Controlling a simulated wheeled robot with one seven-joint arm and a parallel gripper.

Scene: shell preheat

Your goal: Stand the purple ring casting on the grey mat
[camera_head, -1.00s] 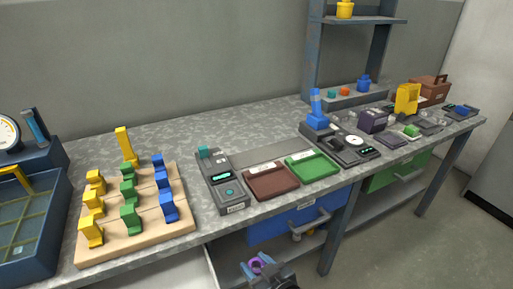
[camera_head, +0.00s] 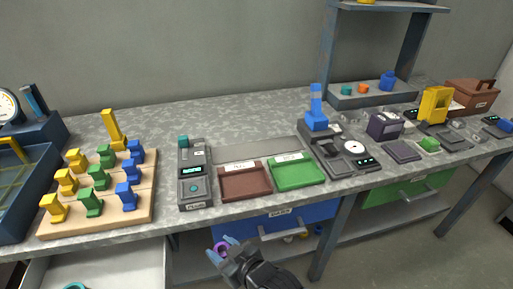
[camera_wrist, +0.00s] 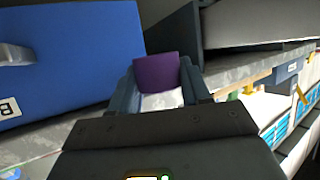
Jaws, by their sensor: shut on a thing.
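The purple ring casting (camera_head: 220,248) is between the fingers of my gripper (camera_head: 226,248), below the bench's front edge in the head view. In the wrist view the purple casting (camera_wrist: 157,72) is held between the two fingertips of my gripper (camera_wrist: 160,85), and only its curved side shows. A flat grey mat (camera_head: 255,150) lies on the bench top behind the brown and green trays. It looks bare. The casting is apart from the mat, lower and nearer to me.
The brown tray (camera_head: 244,182) and green tray (camera_head: 297,171) lie in front of the mat. A dark meter (camera_head: 194,175) stands left of them, a blue-topped device (camera_head: 316,122) right. A blue drawer (camera_head: 290,222) is under the bench. An open pale drawer (camera_head: 110,270) is at lower left.

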